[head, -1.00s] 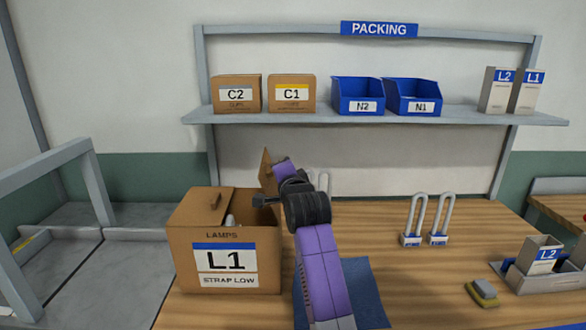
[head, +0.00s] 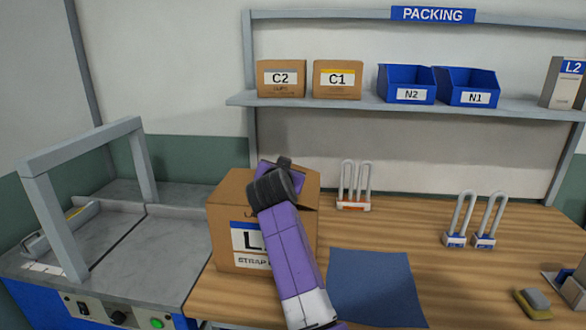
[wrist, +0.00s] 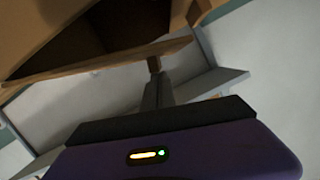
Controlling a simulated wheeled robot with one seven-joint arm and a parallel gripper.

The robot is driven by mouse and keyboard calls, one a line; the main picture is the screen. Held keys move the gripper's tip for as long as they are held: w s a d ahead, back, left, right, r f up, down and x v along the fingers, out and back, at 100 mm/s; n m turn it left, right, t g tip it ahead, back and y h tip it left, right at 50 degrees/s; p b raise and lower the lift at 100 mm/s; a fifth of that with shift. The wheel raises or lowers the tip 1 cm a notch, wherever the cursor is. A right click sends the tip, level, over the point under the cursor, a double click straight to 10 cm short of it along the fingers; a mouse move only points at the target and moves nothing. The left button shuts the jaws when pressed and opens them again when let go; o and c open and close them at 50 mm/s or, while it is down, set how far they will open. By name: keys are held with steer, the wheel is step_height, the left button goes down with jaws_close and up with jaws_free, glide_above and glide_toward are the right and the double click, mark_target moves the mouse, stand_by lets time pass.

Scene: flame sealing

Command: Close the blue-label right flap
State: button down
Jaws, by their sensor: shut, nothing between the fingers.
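The cardboard box (head: 224,250) marked L1 with a blue-striped label stands at the left of the wooden bench. My arm crosses in front of it and covers part of the label and the top. Cardboard (head: 309,185) shows at the top right of the box, but I cannot tell how far the right flap is folded. In the wrist view, a cardboard panel edge (wrist: 110,62) and a dark opening are close above my gripper (wrist: 155,72). My gripper is shut and empty, with its tips near that edge; contact is unclear.
A blue mat (head: 375,285) lies right of the box. A grey machine with a frame (head: 95,190) is at the left. The shelf (head: 400,108) with cartons and blue bins runs behind.

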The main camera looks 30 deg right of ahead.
steer(key=shift+w+a+f+n+g+h+b, duration=0.15)
steer(key=shift+w+a+f+n+b, duration=0.15)
steer(key=shift+f+n, duration=0.2)
steer(key=shift+w+a+f+n+g+h+b, duration=0.1)
steer(key=shift+a+f+n+b, duration=0.05)
steer(key=shift+f+n+b, duration=0.4)
steer(key=shift+w+a+f+n+g+h+b, duration=0.15)
steer(key=shift+a+f+n+b, duration=0.15)
steer(key=shift+f, duration=0.3)
steer(key=shift+f, duration=0.1)
